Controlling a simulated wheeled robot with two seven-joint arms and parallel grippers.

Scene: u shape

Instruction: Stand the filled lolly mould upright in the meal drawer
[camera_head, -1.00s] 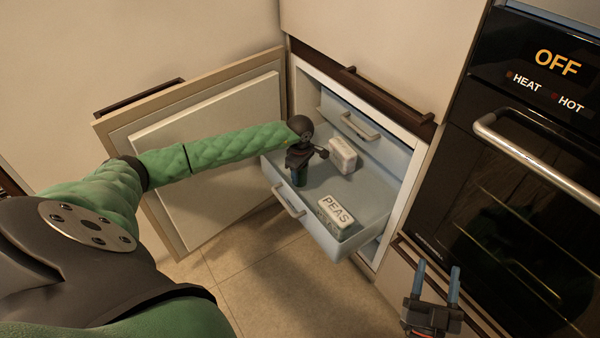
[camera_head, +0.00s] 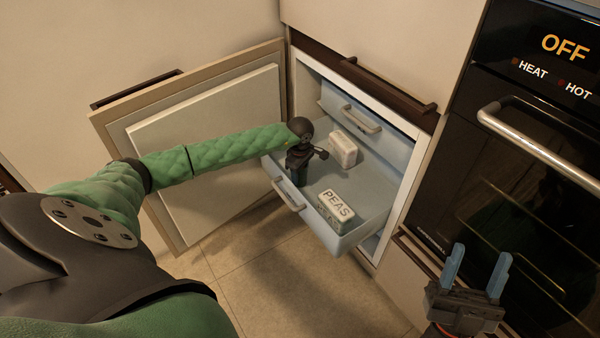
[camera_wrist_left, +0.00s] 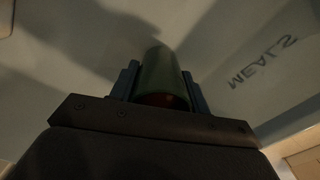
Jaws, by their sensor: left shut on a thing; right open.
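My left gripper (camera_head: 300,180) reaches into the open light-blue drawer (camera_head: 370,200), at its left part near the front. In the left wrist view my left gripper (camera_wrist_left: 160,88) is shut on a green rounded thing with a reddish end, the lolly mould (camera_wrist_left: 162,75). The lettering "MEALS" shows on the drawer surface beside it. In the head view the mould is mostly hidden by the gripper; whether its base touches the drawer floor I cannot tell. My right gripper (camera_head: 476,270) is open and empty, in front of the oven at the lower right.
A box marked PEAS (camera_head: 336,205) lies at the drawer's front right, and a white box (camera_head: 343,149) at its back. A closed drawer (camera_head: 345,105) sits behind. The open cabinet door (camera_head: 205,150) stands left, under my left arm. The oven (camera_head: 540,150) is right.

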